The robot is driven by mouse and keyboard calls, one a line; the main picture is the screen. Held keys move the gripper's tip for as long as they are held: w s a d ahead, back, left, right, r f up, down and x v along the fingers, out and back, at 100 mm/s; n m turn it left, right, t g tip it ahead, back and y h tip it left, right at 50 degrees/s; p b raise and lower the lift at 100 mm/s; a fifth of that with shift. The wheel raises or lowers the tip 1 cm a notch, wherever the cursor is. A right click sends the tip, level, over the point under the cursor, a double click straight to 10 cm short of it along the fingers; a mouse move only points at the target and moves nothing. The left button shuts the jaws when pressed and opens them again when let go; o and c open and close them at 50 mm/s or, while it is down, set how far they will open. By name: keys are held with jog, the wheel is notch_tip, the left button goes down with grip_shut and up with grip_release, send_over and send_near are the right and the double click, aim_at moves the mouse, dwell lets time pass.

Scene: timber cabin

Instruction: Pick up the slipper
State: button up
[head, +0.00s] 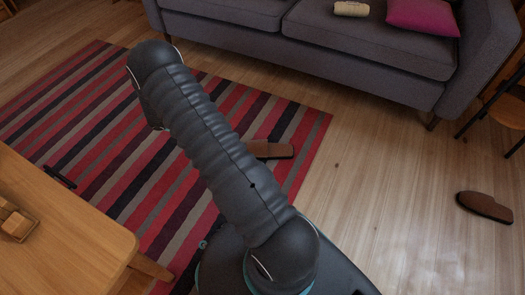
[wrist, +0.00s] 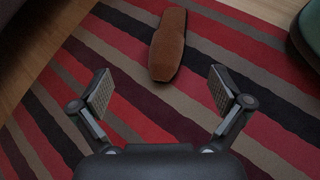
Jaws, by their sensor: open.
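A brown slipper (wrist: 168,45) lies on the striped rug in the wrist view, long and narrow, with its near end just beyond the gap between my fingertips. My gripper (wrist: 160,90) is open and empty, its two pads wide apart on either side of that gap. In the head view the same brown slipper (head: 275,150) shows at the rug's right part, partly hidden behind my arm. A second brown slipper (head: 485,206) lies on the bare wood floor at the right. My gripper cannot be made out in the head view.
The striped rug (head: 93,95) covers the floor at the left. A wooden table (head: 75,245) stands at the lower left with a small wooden item (head: 16,220) on it. A grey sofa (head: 365,45) lines the back. The floor right of the rug is mostly clear.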

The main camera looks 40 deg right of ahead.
aim_at(255, 147)
jog(key=f+n, duration=0.1)
jog(key=f, duration=0.3)
jog(key=d+f+n+h, duration=0.1)
jog(key=f, duration=0.3)
jog(key=s+d+f+n+h+b, duration=0.1)
jog(key=f, duration=0.4)
jog(key=shift+s+d, duration=0.1)
jog(key=shift+d, duration=0.1)
jog(key=x, duration=0.8)
jog(key=shift+b, duration=0.35)
jog(key=shift+x, duration=2.8)
jog(key=shift+s+r, duration=0.15)
jog(key=c, duration=1.8)
jog(key=shift+o, duration=0.2)
